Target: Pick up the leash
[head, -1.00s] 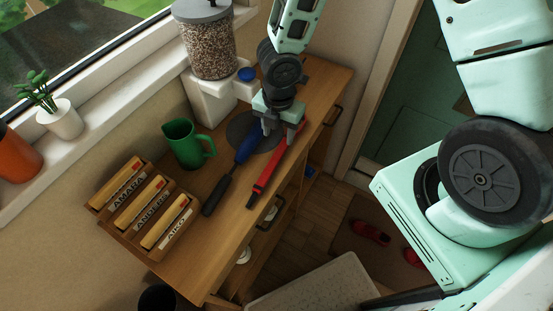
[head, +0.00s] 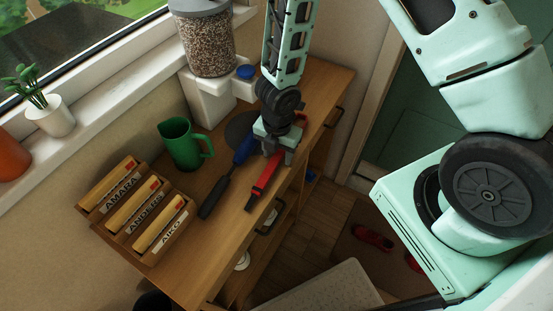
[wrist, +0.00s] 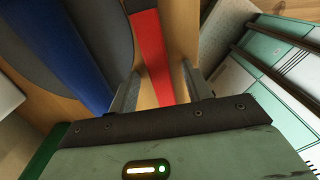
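A red strap with dark ends, which looks like the leash (head: 265,178), lies on the wooden cabinet top near its front edge. My gripper (head: 278,154) is over its far part, pointing down. In the wrist view the red strap (wrist: 151,50) runs between my two fingers (wrist: 160,92), with a gap on each side. The fingers are open and hold nothing. I cannot tell how far the fingertips are above the wood. The strap's far end is hidden behind my gripper in the head view.
A blue-and-black tool (head: 243,150) lies close left of the strap, partly on a dark round mat (head: 239,124). A green jug (head: 184,146), labelled wooden boxes (head: 150,225) and a grain dispenser (head: 203,45) stand further left and back. The cabinet top (head: 212,240) is bare at the front.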

